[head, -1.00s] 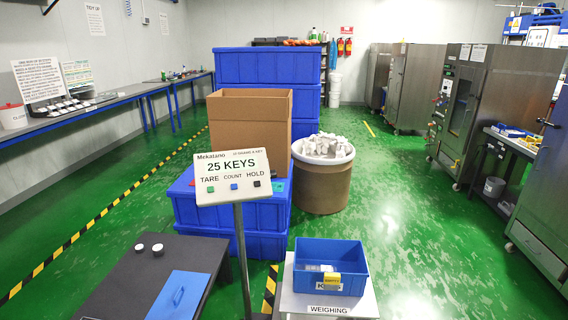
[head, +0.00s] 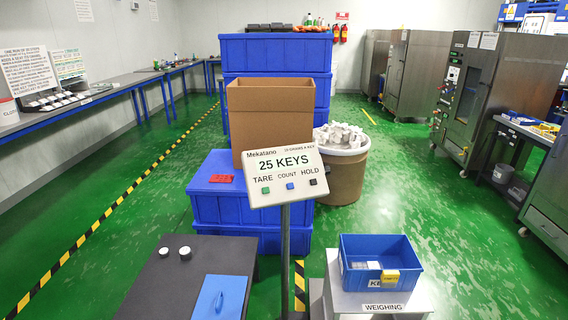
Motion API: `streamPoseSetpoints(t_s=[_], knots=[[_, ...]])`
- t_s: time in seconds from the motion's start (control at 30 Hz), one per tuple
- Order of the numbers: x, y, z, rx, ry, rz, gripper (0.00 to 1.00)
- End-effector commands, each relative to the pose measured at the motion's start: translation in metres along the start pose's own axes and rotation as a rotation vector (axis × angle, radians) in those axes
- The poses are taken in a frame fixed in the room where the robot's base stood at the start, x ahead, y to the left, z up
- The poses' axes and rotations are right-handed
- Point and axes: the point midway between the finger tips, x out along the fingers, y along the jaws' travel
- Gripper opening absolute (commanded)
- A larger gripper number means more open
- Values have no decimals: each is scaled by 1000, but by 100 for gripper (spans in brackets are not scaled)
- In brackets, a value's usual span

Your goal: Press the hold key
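The hold key is a small dark square button (head: 313,182) under the word HOLD, at the right end of the sloping white indicator panel (head: 286,172) in the head view. A green key (head: 265,190) under TARE and a blue key (head: 290,186) under COUNT sit to its left. The display reads 25 KEYS. The panel stands on a grey post (head: 285,250). A blue bin (head: 378,248) with a few pale items in it sits on the scale labelled WEIGHING (head: 385,302), right of the post. My gripper is not in view.
A black table (head: 150,280) with two white-topped round pieces and a blue panel is at front left. Behind the indicator stand blue crates (head: 225,205), a cardboard box (head: 268,112) and a drum of pale pieces (head: 345,172). Green floor is open on both sides.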

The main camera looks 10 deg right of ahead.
Motion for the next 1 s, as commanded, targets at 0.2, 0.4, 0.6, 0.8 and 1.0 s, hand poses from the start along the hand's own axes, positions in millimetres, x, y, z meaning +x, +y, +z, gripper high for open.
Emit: streamPoseSetpoints(t_s=[0.2,0.4,0.6,0.8,1.0], knots=[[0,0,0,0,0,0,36],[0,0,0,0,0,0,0],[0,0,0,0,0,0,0],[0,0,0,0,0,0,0],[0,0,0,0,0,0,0]])
